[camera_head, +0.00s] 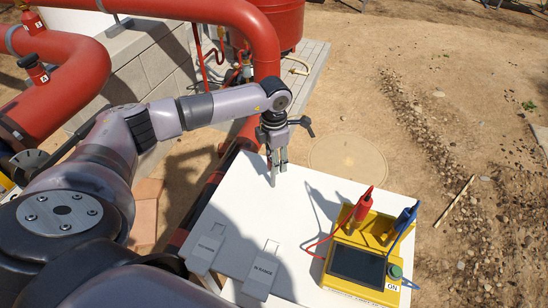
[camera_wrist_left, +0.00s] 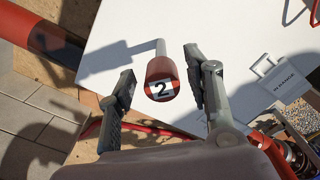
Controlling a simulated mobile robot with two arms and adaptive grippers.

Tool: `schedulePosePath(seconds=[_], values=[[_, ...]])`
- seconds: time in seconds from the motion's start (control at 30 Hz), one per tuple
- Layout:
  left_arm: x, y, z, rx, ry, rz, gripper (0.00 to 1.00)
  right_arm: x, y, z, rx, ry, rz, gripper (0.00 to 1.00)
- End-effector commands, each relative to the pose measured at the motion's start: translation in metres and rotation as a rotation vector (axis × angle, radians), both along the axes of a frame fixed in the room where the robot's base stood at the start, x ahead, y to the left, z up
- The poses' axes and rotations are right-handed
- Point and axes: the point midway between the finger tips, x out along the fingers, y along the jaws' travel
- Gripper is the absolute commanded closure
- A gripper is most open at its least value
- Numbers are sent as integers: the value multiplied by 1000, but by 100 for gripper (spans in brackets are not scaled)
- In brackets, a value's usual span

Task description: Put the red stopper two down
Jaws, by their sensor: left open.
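The red stopper marked 2 (camera_wrist_left: 161,82) shows in the left wrist view, between the two fingers of my left gripper (camera_wrist_left: 160,95). There is a visible gap on each side of it. A grey stem runs from its far end toward the white tabletop. I cannot tell whether it rests on the table. In the head view my left gripper (camera_head: 277,168) points down over the far part of the white table (camera_head: 325,183), with its fingers apart; the red of the stopper is not clear there. My right gripper is not in view.
Two grey labelled plates, one reading IN RANGE (camera_head: 263,272) and another (camera_head: 206,249), lie at the table's near side. A yellow meter (camera_head: 357,262) with red and blue plugs stands at the right. Red pipes (camera_head: 75,75) with other red stoppers (camera_head: 36,70) run at the left.

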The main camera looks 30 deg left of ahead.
Motion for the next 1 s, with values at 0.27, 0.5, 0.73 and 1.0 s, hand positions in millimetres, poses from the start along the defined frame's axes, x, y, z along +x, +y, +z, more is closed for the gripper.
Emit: schedulePosePath(seconds=[0.27, 0.5, 0.73, 1.0], values=[[2, 0, 43, 0, -8, 0, 53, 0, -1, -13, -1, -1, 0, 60], [1, 0, 94, 0, -6, 0, 53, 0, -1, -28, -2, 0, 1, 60], [1, 0, 121, 0, -2, -1, 53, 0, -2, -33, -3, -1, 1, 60], [0, 0, 125, -1, -1, -1, 53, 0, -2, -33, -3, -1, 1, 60]])
